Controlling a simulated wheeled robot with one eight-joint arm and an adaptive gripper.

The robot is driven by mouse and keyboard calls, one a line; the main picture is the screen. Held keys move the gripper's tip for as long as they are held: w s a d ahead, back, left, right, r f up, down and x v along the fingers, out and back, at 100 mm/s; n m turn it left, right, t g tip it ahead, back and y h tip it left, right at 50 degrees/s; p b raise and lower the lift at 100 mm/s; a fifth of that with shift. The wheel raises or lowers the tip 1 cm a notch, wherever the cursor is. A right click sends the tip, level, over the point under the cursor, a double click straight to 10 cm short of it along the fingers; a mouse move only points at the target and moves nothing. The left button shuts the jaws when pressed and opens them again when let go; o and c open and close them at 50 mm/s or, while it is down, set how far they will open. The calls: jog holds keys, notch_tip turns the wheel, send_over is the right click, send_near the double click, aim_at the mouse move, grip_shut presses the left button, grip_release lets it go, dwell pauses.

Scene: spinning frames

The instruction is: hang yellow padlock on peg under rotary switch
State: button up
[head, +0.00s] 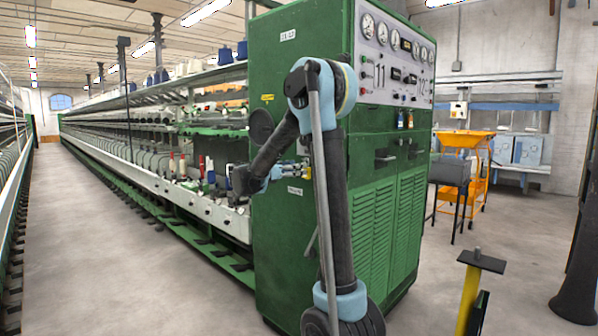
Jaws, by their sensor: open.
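The control panel (393,57) with gauges and switches is on the upper part of the green cabinet. At its lower edge hang two small items, perhaps padlocks. The right one looks yellow-orange (410,121); the left one looks darker, with some blue (401,120). The rotary switch and the pegs are too small to tell apart. My gripper (304,172) is in front of the cabinet's left face, well left of and below the panel. It is open, and my upright arm link partly hides it. I see nothing held in it.
A long spinning frame (190,190) runs back to the left. An orange cart (466,150) and a yellow post (468,295) stand on the right.

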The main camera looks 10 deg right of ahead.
jog(key=v, duration=0.8)
jog(key=s+d+f+m+g+y, duration=0.25)
jog(key=s+d+f+m, duration=0.35)
jog(key=s, duration=0.4)
jog(key=s+d+f+m+g+y, duration=0.2)
jog(key=s+d+f+m+y, duration=0.2)
jog(key=s+d+f, duration=0.35)
jog(key=s+a+f+m+y, duration=0.3)
jog(key=s+f+m, duration=0.3)
jog(key=s, duration=0.5)
jog(key=s+a+f+m+g+y, duration=0.1)
jog(key=s+a+f+m+y, duration=0.2)
jog(key=s+f+m+y, duration=0.3)
jog(key=s+f+m, duration=0.1)
jog(key=s+f, duration=0.2)
jog(key=s, duration=0.3)
jog(key=shift+a+f+g+y, duration=0.1)
jog(key=shift+g+y, duration=0.15)
jog(key=shift+w+f, duration=0.2)
jog(key=shift+w, duration=0.25)
